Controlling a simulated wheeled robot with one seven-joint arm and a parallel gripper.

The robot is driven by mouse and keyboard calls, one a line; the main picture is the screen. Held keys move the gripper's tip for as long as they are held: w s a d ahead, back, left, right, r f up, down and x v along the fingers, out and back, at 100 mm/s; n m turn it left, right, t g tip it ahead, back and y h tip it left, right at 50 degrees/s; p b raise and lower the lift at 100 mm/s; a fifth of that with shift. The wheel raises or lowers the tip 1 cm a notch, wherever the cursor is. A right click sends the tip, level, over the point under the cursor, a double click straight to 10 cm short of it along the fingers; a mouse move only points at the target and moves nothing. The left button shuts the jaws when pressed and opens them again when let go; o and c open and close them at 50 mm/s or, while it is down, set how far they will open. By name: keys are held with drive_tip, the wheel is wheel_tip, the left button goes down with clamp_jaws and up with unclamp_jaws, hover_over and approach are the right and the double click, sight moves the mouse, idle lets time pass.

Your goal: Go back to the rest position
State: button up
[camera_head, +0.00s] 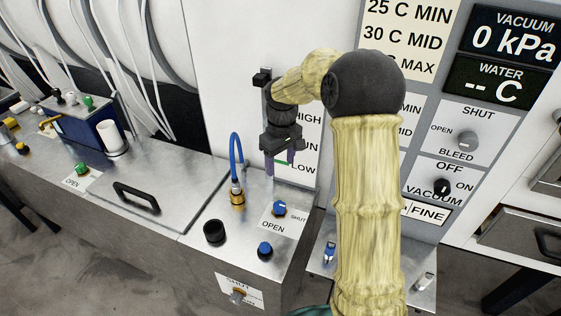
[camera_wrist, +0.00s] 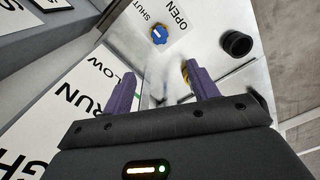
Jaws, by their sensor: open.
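My gripper (camera_head: 281,155) is open and empty in the head view. It points down above the steel bench top, in front of the white panel with the HIGH, RUN and LOW label. In the wrist view my gripper (camera_wrist: 164,92) shows two purple fingers spread apart with nothing held between them. Beyond the fingers lies the bench top, with a blue knob (camera_wrist: 159,34) beside an OPEN/SHUT label and a black round cup (camera_wrist: 237,43). My arm covers part of the control panel in the head view.
A blue hose (camera_head: 236,158) rises from a brass fitting (camera_head: 238,196) left of my gripper. Blue knobs (camera_head: 279,208) stand on the bench. A lid with a black handle (camera_head: 136,198) lies at left. The control panel (camera_head: 429,124) stands at right.

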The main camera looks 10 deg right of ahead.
idle(0.4)
drive_tip(key=s+f+m+t, duration=0.1)
drive_tip(key=s+m, duration=0.4)
drive_tip(key=s, duration=1.6)
drive_tip(key=shift+s+a+m+t, duration=0.15)
drive_tip(key=shift+a+m+t, duration=0.15)
drive_tip(key=shift+t, duration=0.6)
